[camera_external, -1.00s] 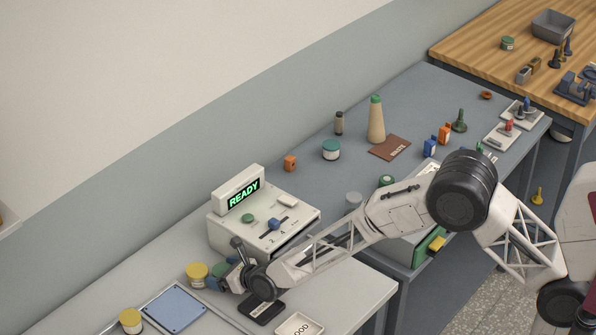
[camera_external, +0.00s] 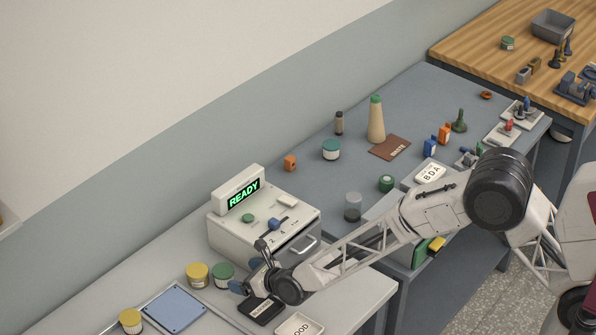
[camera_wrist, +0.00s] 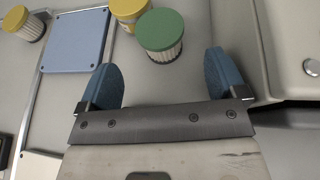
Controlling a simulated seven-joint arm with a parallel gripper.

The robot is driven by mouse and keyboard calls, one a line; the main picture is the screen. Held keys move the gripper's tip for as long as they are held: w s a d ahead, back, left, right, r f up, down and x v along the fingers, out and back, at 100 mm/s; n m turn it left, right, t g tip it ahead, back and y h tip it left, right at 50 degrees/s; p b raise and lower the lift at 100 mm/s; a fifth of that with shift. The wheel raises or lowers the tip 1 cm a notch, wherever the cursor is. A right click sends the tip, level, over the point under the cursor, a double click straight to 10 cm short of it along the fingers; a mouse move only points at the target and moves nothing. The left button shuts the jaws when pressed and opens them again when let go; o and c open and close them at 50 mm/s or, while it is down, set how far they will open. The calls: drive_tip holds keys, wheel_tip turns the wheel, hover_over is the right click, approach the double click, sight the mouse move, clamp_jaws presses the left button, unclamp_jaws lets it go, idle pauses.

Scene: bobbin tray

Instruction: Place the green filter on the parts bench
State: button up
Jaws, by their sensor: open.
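A green-topped filter (camera_external: 223,274) with a pale pleated body stands upright on the light bench (camera_external: 350,285). In the wrist view the green filter (camera_wrist: 160,32) is just beyond the fingertips, roughly centred between them, with a gap. My gripper (camera_external: 246,276) is open and empty, to the right of the filter; its two blue fingers (camera_wrist: 160,70) are spread apart in the wrist view. Beyond stand a blue-grey bench (camera_external: 290,205) and a wooden bench (camera_external: 470,48); I cannot tell which one is called the parts bench.
A machine reading READY (camera_external: 240,194) stands behind my gripper.

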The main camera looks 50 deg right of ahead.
drive_tip(key=shift+v, duration=1.85)
drive_tip(key=shift+s+d+r+n+g, duration=0.25)
drive_tip(key=shift+s+r+n+g, duration=0.15)
drive_tip(key=shift+s+r+n, duration=0.3)
drive_tip(key=s+d+r+n+g, duration=0.3)
drive_tip(key=s+d+r+n, duration=0.3)
drive_tip(key=s+n, duration=0.35)
drive_tip(key=s+d+r+n+g, duration=0.2)
drive_tip(key=s+d+r+n, duration=0.3)
drive_tip(key=s+r+n, duration=0.45)
drive_tip(key=s+d+n+g+h, duration=0.1)
drive_tip(key=s+d+n, duration=0.3)
drive_tip(key=s, duration=0.9)
drive_tip(key=s+d+n+g+h, duration=0.1)
drive_tip(key=s+d+n+g, duration=0.3)
drive_tip(key=s+n, duration=0.5)
drive_tip(key=s, duration=0.5)
drive_tip(key=shift+n, duration=0.4)
